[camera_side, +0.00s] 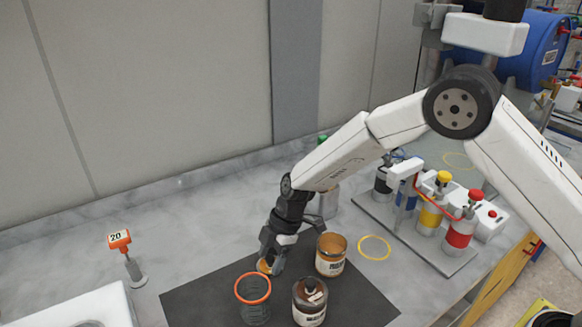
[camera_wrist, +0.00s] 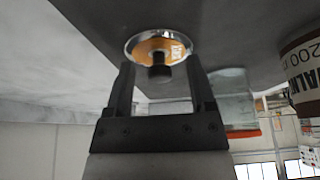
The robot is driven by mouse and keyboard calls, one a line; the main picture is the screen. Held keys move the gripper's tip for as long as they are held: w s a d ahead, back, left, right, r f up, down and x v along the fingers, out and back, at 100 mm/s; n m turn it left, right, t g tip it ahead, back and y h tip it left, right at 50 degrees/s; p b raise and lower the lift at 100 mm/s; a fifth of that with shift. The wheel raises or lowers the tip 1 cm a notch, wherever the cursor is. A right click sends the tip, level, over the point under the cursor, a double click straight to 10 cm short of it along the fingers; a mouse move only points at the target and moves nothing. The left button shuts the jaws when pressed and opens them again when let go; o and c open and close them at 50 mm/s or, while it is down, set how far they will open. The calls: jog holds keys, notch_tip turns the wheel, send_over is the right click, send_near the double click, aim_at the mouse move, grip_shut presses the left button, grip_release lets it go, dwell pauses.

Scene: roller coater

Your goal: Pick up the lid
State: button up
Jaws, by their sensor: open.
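The lid (camera_wrist: 160,48) is a round orange-gold disc with a pale shiny rim and a dark knob at its centre. In the wrist view it is just ahead of my gripper (camera_wrist: 160,72), with the knob between the two fingertips and gaps on both sides. In the side view the lid (camera_side: 264,266) shows only as a small orange patch on the dark mat (camera_side: 205,298), partly hidden by my gripper (camera_side: 271,264). My gripper points down and is open, holding nothing.
A yellow ring (camera_side: 375,247) marks the bench. A rack of coloured bottles (camera_side: 431,219) stands right.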

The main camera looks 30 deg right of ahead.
aim_at(271, 257)
grip_shut()
jog(key=shift+r, duration=0.7)
notch_tip(271, 257, up, 2)
jog(key=s+d+r, duration=0.5)
jog(key=s+r, duration=0.4)
jog(key=s, duration=0.4)
jog(key=shift+r, duration=0.35)
